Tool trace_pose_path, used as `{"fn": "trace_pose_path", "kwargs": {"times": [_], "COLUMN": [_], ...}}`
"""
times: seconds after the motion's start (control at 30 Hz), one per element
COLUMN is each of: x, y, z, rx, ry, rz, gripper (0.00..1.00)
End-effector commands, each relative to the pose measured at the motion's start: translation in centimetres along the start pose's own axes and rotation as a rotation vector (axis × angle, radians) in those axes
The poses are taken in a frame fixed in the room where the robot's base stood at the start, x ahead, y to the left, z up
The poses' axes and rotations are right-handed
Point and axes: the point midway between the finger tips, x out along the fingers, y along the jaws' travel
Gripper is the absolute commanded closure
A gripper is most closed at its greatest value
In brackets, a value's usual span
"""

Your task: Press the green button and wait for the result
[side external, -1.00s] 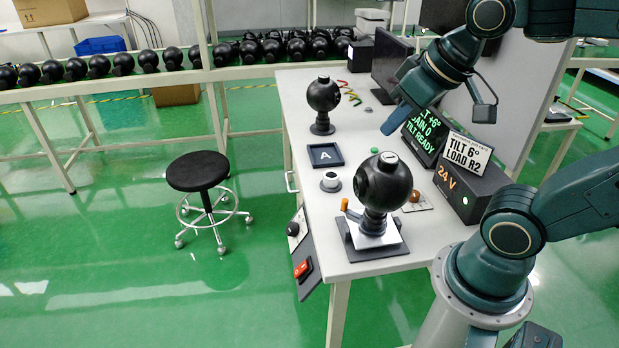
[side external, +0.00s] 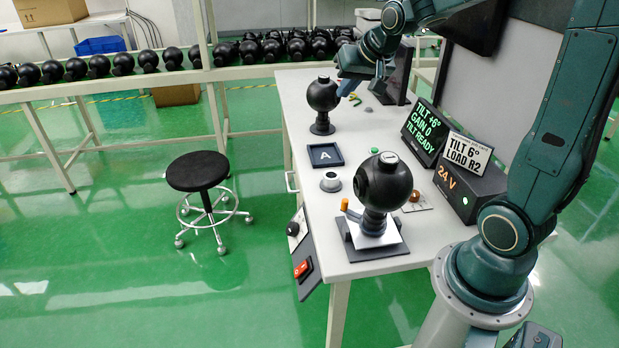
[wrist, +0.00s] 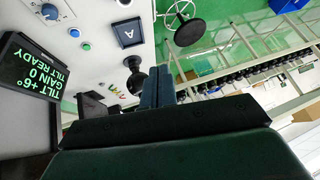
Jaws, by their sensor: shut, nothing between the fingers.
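The small green button (side external: 375,150) sits on the white table, between the tray marked A and the black screen. It also shows in the wrist view (wrist: 73,33), near a blue button (wrist: 86,47). My gripper (side external: 346,90) is shut and empty, raised at the back of the table by the far black gimbal camera (side external: 322,97), well away from the green button. Its closed fingers show in the wrist view (wrist: 158,72). The screen (side external: 423,132) reads TILT +6°, GAIN 0, TILT READY in green.
A second gimbal camera (side external: 383,183) stands on a plate at the table's front. The 24 V box (side external: 468,188) bears a card reading TILT 6°, LOAD R2 (side external: 467,155). The tray marked A (side external: 325,155) lies at the left edge. A stool (side external: 198,172) stands left.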

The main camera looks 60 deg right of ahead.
Motion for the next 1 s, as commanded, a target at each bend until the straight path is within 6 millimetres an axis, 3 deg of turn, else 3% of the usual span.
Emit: {"fn": "trace_pose_path", "kwargs": {"times": [0.5,1.0], "x": [9.4,18.1], "y": [7.8,18.5], "z": [-5.8,-7.9], "rx": [0.277,0.545], "ry": [0.09,0.197], "rz": [0.053,0.098], "gripper": [1.0,1.0]}}
